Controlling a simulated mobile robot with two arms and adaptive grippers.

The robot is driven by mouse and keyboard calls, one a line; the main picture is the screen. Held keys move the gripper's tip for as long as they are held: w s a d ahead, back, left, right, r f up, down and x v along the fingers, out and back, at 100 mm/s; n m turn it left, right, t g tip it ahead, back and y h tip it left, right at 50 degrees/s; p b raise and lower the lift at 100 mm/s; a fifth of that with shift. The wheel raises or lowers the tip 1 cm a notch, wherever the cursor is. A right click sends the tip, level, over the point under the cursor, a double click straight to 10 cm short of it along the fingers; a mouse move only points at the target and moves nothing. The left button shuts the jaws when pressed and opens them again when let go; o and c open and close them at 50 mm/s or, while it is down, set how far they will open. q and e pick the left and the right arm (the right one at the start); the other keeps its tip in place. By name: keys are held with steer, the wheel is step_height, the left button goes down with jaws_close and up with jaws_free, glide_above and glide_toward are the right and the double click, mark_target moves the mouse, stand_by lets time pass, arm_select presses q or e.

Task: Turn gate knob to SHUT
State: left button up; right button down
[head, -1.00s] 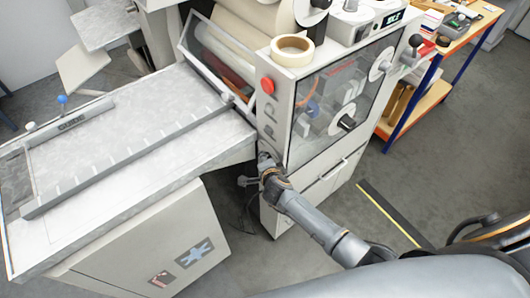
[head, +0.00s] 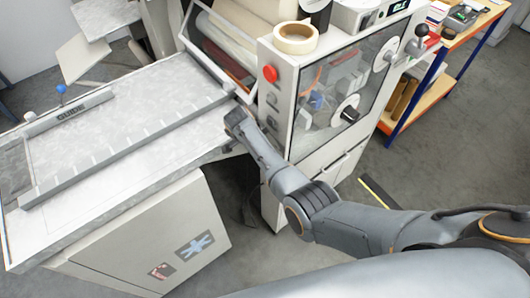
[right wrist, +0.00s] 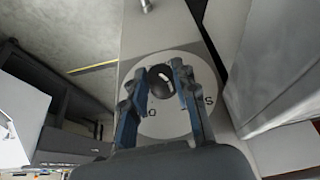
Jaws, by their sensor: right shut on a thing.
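The gate knob (right wrist: 160,80) shows in the right wrist view as a dark round knob with a short white mark. It sits on a pale round dial (right wrist: 203,77) with letters, an "S" at the right and an "O" lower left. The mark's exact aim is hard to read. My right gripper (right wrist: 159,76) has its two blue fingers on either side of the knob and is shut on it. In the head view, my right gripper (head: 236,120) is at the machine's near side by the table, and it hides the knob. My left gripper is not in view.
A grey feed table (head: 120,125) with a guide rail lies left of the machine (head: 281,105). A red button (head: 270,74) and a tape roll (head: 295,38) are close above the gripper. A wooden bench (head: 435,85) stands at the right. Floor is clear in front of it.

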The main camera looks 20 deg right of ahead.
steer(key=shift+f+g+h+b, duration=0.1)
steer(key=shift+g+h+b, duration=0.3)
steer(key=shift+g+b, duration=0.95)
steer(key=shift+n+t, duration=0.25)
steer(key=shift+n, duration=0.05)
steer(key=c, duration=1)
jaws_free()
steer(key=shift+w, duration=0.1)
